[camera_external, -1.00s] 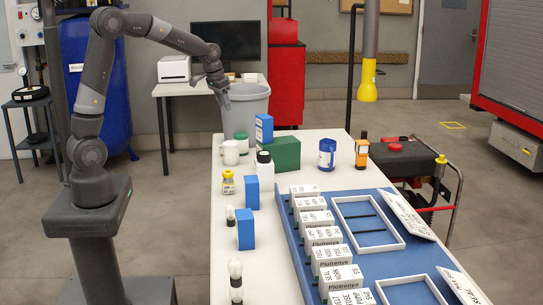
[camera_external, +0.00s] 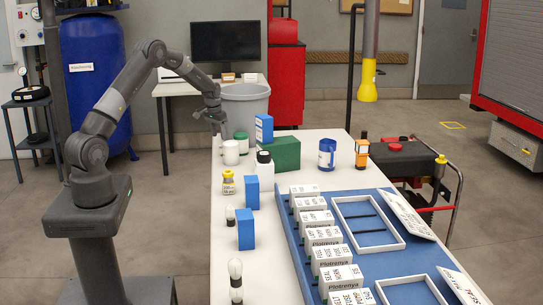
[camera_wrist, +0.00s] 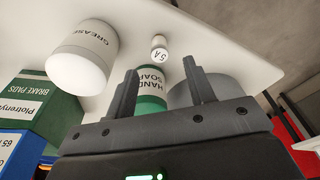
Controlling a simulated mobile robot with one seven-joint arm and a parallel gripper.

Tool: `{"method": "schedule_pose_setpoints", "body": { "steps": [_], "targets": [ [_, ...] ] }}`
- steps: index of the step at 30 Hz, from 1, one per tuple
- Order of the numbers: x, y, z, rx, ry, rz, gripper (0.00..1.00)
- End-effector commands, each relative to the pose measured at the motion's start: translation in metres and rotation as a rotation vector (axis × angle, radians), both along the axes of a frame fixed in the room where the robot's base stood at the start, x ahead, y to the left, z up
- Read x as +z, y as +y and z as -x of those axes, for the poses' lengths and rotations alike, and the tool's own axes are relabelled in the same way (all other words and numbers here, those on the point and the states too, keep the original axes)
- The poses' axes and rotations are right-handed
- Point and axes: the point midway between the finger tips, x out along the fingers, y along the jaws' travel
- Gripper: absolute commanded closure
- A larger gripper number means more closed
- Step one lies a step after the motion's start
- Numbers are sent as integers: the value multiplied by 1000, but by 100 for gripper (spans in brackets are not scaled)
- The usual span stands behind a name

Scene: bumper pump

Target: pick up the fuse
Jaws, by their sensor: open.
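The fuse (camera_wrist: 159,46), a small pale cylinder marked "5 A", stands on the white table in the wrist view, beyond and between my fingertips. I cannot pick it out in the external view. My gripper (camera_wrist: 161,71) is open and empty, its two dark fingers apart on either side of the line to the fuse, not touching it. In the external view my gripper (camera_external: 218,133) hangs above the far left end of the table, near the white and green containers.
A tub marked "GREASE" (camera_wrist: 82,60) stands left of the fuse, and a green-and-white "HAND SOAP" container (camera_wrist: 152,88) is close by, partly behind my fingers. A green "BRAKE PADS" box (camera_wrist: 40,108) is at left. A grey bin (camera_external: 246,103) stands beyond the table (camera_external: 215,225).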

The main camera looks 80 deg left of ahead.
Motion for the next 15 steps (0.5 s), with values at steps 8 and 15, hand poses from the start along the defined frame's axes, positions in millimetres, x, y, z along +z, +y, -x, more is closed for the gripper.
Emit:
{"method": "schedule_pose_setpoints", "body": {
  "steps": [8,15],
  "targets": [
    [-31,3,-4,0,0,1,51],
    [-61,7,-11,0,1,2,51]
  ]
}}
